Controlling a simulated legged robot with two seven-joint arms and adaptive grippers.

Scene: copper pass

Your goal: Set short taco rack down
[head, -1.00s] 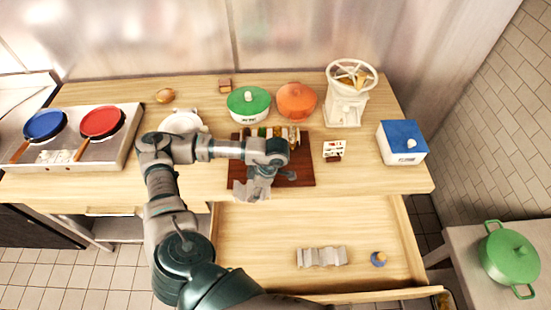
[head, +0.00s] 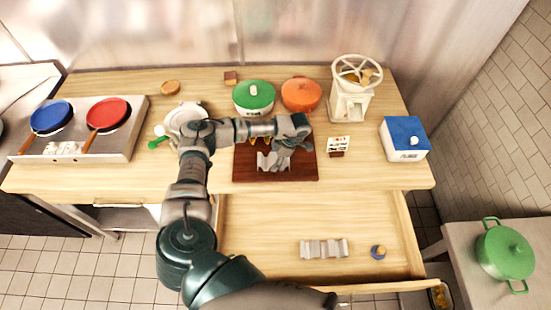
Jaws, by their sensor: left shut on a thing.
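My left gripper (head: 284,155) is shut on the short taco rack (head: 271,163), a small grey wavy metal piece. It holds the rack over the dark brown board (head: 300,173) on the counter; I cannot tell whether the rack touches the board. Food pieces on the board behind the gripper are mostly hidden by my left arm. A longer grey wavy rack (head: 323,248) lies in the open drawer. My right gripper is not in view.
A small card stand (head: 338,147) stands right of the board. Behind are a green pot (head: 254,95), an orange pot (head: 301,93) and a white grinder (head: 350,104). A white plate (head: 185,113) is to the left. The drawer (head: 270,232) juts out in front.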

